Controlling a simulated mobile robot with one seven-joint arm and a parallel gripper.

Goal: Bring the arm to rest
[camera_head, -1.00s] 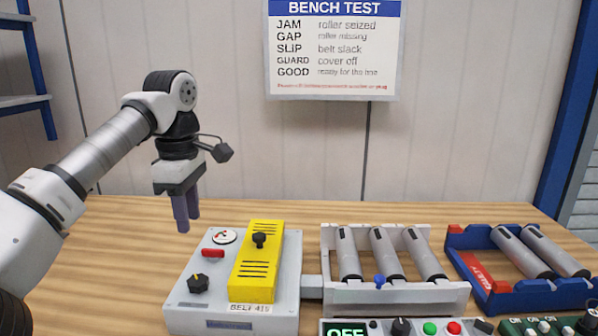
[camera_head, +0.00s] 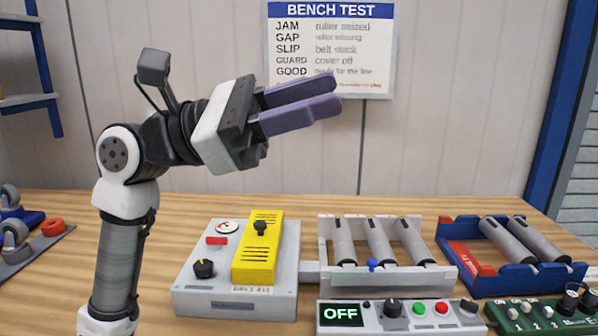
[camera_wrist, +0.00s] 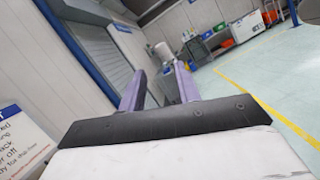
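My gripper (camera_head: 326,94) is raised above the bench in the head view, with its two purple fingers pointing right and slightly up, in front of the wall and the BENCH TEST sign. In the wrist view, my gripper (camera_wrist: 160,75) shows its fingers apart with nothing between them. It is open, empty and clear of everything on the bench. My arm rises at the left of the head view.
Below on the wooden bench (camera_head: 60,205) stand a grey box (camera_head: 190,297) with a yellow cover (camera_head: 257,262), a roller frame (camera_head: 440,272), a blue rack (camera_head: 492,284) with rollers and a panel (camera_head: 390,332) reading OFF. The sign (camera_head: 330,8) hangs behind. The wrist view shows open floor (camera_wrist: 275,75).

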